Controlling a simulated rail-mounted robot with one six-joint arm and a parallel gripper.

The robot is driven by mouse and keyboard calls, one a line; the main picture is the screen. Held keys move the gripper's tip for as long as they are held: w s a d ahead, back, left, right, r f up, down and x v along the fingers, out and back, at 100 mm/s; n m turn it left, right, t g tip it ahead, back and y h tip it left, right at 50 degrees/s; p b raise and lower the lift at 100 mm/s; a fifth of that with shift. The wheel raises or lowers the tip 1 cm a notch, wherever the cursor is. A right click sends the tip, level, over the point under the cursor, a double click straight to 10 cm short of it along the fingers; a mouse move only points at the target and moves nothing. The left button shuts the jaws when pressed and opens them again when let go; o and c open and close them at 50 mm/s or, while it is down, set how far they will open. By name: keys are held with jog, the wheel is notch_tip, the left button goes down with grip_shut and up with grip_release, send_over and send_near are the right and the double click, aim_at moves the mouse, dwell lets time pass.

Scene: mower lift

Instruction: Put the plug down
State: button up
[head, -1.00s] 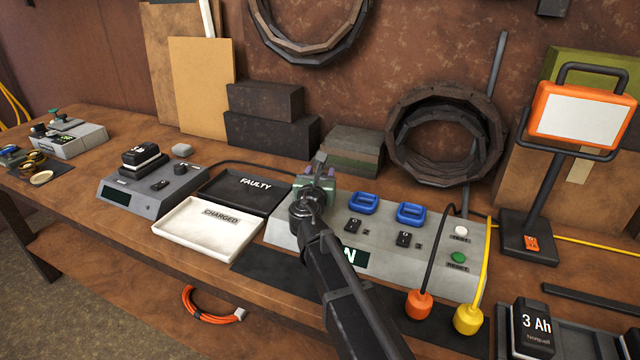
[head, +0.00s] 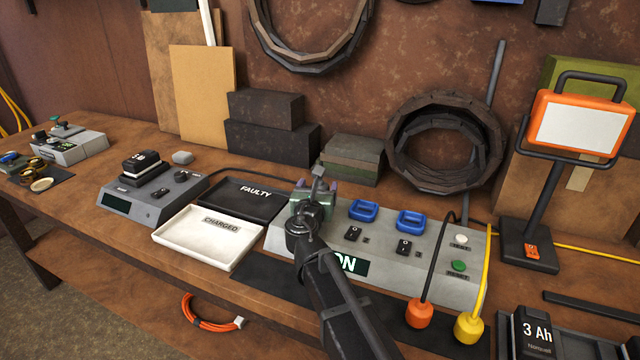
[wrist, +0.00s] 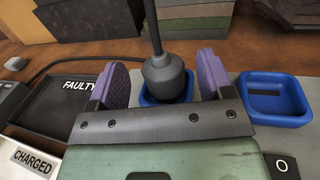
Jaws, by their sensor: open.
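The dark grey plug (wrist: 165,76), with its cord rising from the top, stands upright at a blue socket (wrist: 152,99) in the wrist view. My gripper (wrist: 160,84) is open, with one purple finger on each side of the plug and a gap on both sides. The plug's lower end is hidden, so I cannot tell how deep it sits. In the head view my gripper (head: 316,187) is over the left end of the grey power box (head: 390,262) and hides most of the plug there. A second blue socket (wrist: 275,98) is empty to the right.
The black FAULTY tray (head: 240,200) and white CHARGED tray (head: 205,238) lie left of the box. Another blue socket (head: 411,218) is farther right. An orange plug (head: 419,314) and a yellow plug (head: 469,328) hang at the box's front. A work lamp (head: 580,120) stands right.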

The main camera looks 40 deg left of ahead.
jog(key=v, duration=0.9)
jog(key=shift+s+d, duration=0.1)
jog(key=shift+s, duration=0.05)
jog(key=w+d+r+m+g+h+p, duration=0.2)
jog(key=w+d+m+h+p, duration=0.4)
jog(key=d, duration=0.5)
jog(key=w+d+r+m+g+h+p, duration=0.1)
jog(key=w+d+r+m+h+p, duration=0.2)
jog(key=d+m, duration=0.6)
jog(key=w+d+r+m+g+h+p, duration=0.15)
jog(key=w+d+m+p, duration=0.4)
jog(key=d, duration=0.75)
jog(key=s+d+r+m+g+p, duration=0.2)
jog(key=s+d+m+g+p, duration=0.1)
jog(key=d+m, duration=0.4)
jog(key=s+d+r+m+g+y+p, duration=0.1)
jog(key=s+d+m+g+p, duration=0.3)
jog(key=d, duration=0.6)
jog(key=s+d+r+m+g+y+p, duration=0.1)
jog(key=s+d+r+m+g+p, duration=0.2)
jog(key=s+d+m+p, duration=0.4)
jog(key=d+m+g+p, duration=0.1)
jog(key=m, duration=0.2)
jog(key=shift+s+d, duration=0.2)
jog(key=shift+d, duration=0.15)
